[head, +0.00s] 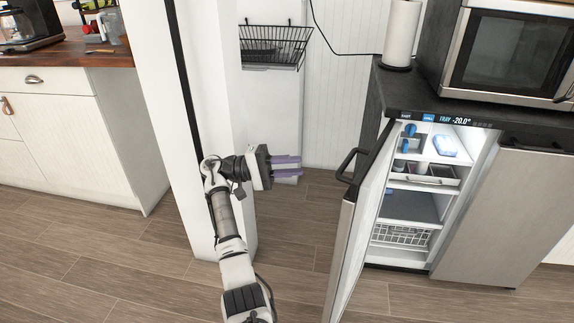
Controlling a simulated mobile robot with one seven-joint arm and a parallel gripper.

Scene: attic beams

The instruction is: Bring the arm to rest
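My gripper (287,165) has two purple fingers and points to the right, in the middle of the head view. A gap shows between the fingers, and nothing is seen between them. My arm reaches up from the bottom of the view and is bent at the wrist. The gripper is in front of the white post and wall, left of the open fridge door, and appears clear of the door.
The freezer (405,215) stands open at the right, its door (358,225) swung toward me with a black handle. A microwave (510,50) and paper roll (401,35) stand on top. A white post (170,110), wire basket (275,42) and left cabinet (75,130) are near. Wooden floor (130,255) is clear.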

